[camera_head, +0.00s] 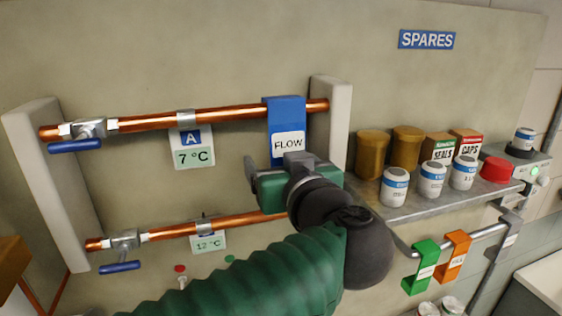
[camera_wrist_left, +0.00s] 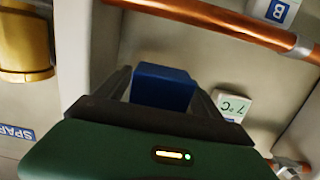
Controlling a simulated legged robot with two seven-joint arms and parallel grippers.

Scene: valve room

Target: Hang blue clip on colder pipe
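The upper copper pipe (camera_head: 225,114) carries tag A (camera_head: 193,146), reading 7 °C. The lower copper pipe (camera_head: 235,223) has a tag (camera_head: 209,241) reading 12 °C. The blue clip (camera_head: 284,113), labelled FLOW, hangs over the upper pipe near its right end. My left gripper (camera_head: 282,162) is just below and in front of the clip. In the left wrist view the blue clip (camera_wrist_left: 163,86) lies between the two fingers, which look spread slightly wider than it; contact is unclear. The gripper hides part of the lower pipe. My right gripper is not in view.
A shelf (camera_head: 400,210) at right holds brown jars, white jars, boxes and a red lid. Below it a rail (camera_head: 482,232) carries a green clip (camera_head: 421,266) and an orange clip (camera_head: 454,255). White posts (camera_head: 333,140) flank the pipes; blue-handled valves (camera_head: 76,146) sit at left.

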